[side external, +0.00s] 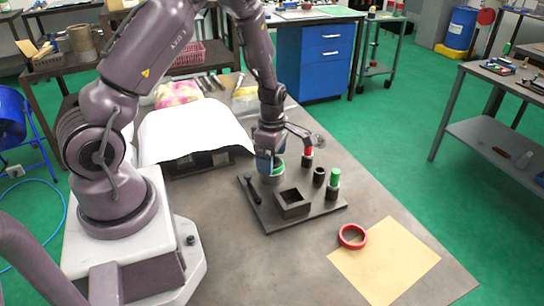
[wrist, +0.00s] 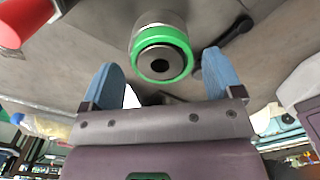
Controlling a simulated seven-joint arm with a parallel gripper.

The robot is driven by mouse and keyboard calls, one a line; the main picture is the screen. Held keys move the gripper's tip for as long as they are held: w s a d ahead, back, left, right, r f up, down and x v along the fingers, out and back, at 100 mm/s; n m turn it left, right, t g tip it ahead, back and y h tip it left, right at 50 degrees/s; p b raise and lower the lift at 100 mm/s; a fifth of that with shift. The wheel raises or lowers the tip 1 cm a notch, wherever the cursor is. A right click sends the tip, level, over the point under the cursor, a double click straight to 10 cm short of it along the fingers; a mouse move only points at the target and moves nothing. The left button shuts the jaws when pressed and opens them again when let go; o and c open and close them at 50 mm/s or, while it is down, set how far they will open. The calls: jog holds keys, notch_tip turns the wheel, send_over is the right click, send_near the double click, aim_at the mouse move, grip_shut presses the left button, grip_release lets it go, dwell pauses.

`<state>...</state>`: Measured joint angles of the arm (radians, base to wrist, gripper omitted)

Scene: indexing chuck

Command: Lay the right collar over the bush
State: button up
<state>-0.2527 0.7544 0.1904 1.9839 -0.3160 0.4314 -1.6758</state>
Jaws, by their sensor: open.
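A green collar (wrist: 163,54) sits around the end of a pale grey round bush (wrist: 160,19) with a dark central hole in the wrist view. In the side view the green collar (side external: 279,163) shows partly behind my fingers, above the grey bush (side external: 272,178) on the dark board. My gripper (side external: 271,162) is open, with its blue fingers on either side of the collar; the fingers (wrist: 160,62) look apart from it in the wrist view. A red collar (side external: 352,237) lies flat at the edge of a tan sheet, right of the board.
The dark board (side external: 263,213) also carries a square open box (side external: 292,203), a dark rod (side external: 252,189), a black tube (side external: 319,177), a green-topped post (side external: 333,181) and a red-topped post (side external: 308,156). The tan sheet (side external: 385,265) is otherwise clear.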

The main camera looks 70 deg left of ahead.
notch_tip(320, 180, up, 13)
jog(key=shift+f, duration=0.15)
dwell(0.4)
jog(key=s+d+r+m+t, duration=0.2)
jog(key=s+d+r+m, duration=0.5)
jog(key=m, duration=0.6)
jog(key=s+d+r+m+t, duration=0.3)
jog(key=s+d+r+m, duration=0.4)
jog(key=m, duration=0.7)
jog(key=shift+d+r+t, duration=0.3)
jog(key=shift+d+r, duration=0.1)
jog(key=shift+r, duration=0.85)
jog(key=shift+s, duration=0.1)
